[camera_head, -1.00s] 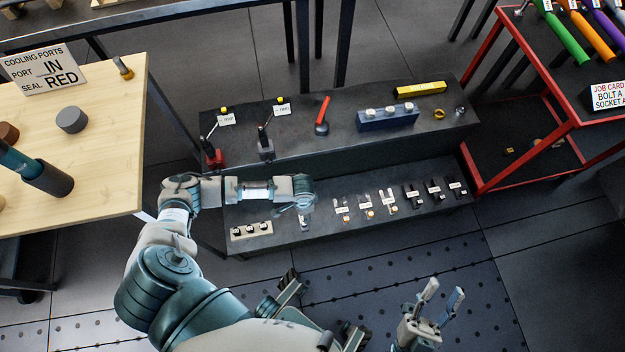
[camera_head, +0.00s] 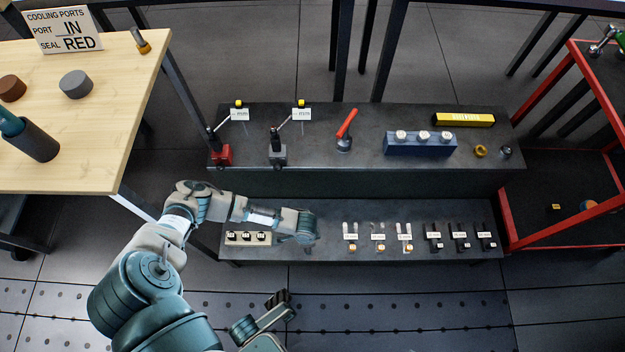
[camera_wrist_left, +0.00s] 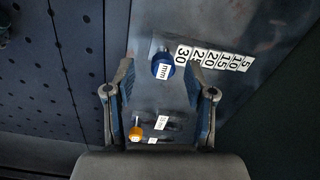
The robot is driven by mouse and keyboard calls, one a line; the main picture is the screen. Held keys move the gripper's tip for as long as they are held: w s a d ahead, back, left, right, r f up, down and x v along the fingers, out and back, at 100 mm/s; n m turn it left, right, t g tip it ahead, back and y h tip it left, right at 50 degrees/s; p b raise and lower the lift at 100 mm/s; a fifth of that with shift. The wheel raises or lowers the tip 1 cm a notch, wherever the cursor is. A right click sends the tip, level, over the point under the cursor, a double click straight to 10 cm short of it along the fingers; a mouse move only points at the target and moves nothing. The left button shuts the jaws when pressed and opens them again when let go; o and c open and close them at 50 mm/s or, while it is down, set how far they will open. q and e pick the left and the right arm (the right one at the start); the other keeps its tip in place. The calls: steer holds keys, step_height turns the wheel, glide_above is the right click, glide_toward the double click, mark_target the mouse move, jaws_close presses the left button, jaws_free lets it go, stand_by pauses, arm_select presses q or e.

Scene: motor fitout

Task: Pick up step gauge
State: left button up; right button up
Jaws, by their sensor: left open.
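My left gripper (camera_head: 304,238) is low over the lower shelf of the dark bench and covers what lies under it in the head view. In the left wrist view it is open (camera_wrist_left: 160,92), with one finger on each side. Near and beyond the fingertips there is a blue round knob (camera_wrist_left: 163,66) marked "mm". Beside it runs a slanted row of white number plates (camera_wrist_left: 212,57), 30 down to 5, apparently the step gauge. Its body is dark and hard to make out. Nothing is held.
A row of small labelled pieces (camera_head: 404,236) lies right of the gripper; an orange-knobbed one (camera_wrist_left: 136,134) shows between the fingers' bases. A pale block (camera_head: 248,238) lies left. The upper shelf (camera_head: 310,180) holds indicator stands, a red-handled tool and a blue block (camera_head: 420,146).

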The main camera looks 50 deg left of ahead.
arm_select(q)
steer(key=shift+a+f+b, duration=0.2)
steer(key=shift+f+b, duration=0.1)
steer(key=shift+f, duration=0.95)
steer(key=shift+a+r, duration=0.15)
steer(key=shift+d, duration=0.25)
jaws_close()
steer(key=shift+r, duration=0.1)
steer(key=shift+a, duration=0.15)
